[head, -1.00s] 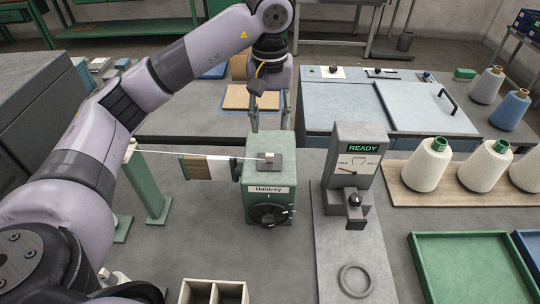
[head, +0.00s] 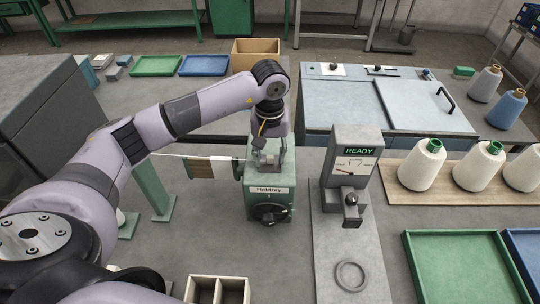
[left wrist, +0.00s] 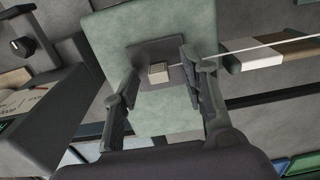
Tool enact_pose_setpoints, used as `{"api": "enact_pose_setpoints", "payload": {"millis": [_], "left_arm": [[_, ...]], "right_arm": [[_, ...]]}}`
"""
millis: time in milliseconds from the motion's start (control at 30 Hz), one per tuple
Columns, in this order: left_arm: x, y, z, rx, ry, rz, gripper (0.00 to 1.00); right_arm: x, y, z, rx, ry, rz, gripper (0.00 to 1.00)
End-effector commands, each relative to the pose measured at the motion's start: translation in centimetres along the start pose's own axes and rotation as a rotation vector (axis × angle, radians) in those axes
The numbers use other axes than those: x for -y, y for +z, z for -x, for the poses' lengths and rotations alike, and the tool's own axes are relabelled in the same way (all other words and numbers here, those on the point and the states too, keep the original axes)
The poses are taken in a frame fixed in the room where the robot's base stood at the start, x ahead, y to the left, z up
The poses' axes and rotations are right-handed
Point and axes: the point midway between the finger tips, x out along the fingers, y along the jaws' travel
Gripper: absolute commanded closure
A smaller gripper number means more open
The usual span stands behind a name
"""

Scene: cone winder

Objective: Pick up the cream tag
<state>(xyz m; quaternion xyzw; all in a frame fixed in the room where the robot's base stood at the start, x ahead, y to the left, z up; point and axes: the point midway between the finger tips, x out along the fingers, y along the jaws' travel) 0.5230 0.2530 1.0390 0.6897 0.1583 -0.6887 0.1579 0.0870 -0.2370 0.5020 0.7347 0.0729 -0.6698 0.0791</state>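The small cream tag (left wrist: 158,73) is a block on a dark plate (left wrist: 150,52) on top of the green Haldrey box (head: 268,188). A white thread (left wrist: 260,48) runs to it from the right in the left wrist view. My left gripper (head: 267,160) points down just over the box top. In the left wrist view the left gripper (left wrist: 159,66) is open, with one finger on each side of the tag and gaps between. In the head view the fingers largely hide the tag. My right gripper is not in view.
A grey tester (head: 353,155) reading READY stands right of the box. A striped brown and white piece (head: 212,167) sits just left of the box. Cones (head: 421,165) stand on a board at the right, behind a green tray (head: 465,270). A divided box (head: 217,290) is in front.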

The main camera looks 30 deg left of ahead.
Motion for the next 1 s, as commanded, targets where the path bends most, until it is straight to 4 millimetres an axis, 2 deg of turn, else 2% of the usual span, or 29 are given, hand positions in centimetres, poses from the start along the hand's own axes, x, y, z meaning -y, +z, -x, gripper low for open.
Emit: {"api": "enact_pose_setpoints", "payload": {"millis": [133,600,1000], "left_arm": [[-0.03,0.01,-0.05,0.000,0.000,-0.001,0.60],[-0.03,0.02,-0.01,0.001,0.000,-0.001,0.91],[-0.05,-0.02,0.30,0.000,0.001,0.000,0.93]], "right_arm": [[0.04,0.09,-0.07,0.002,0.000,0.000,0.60],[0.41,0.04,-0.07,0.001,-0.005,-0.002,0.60],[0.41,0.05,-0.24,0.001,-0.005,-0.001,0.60]]}}
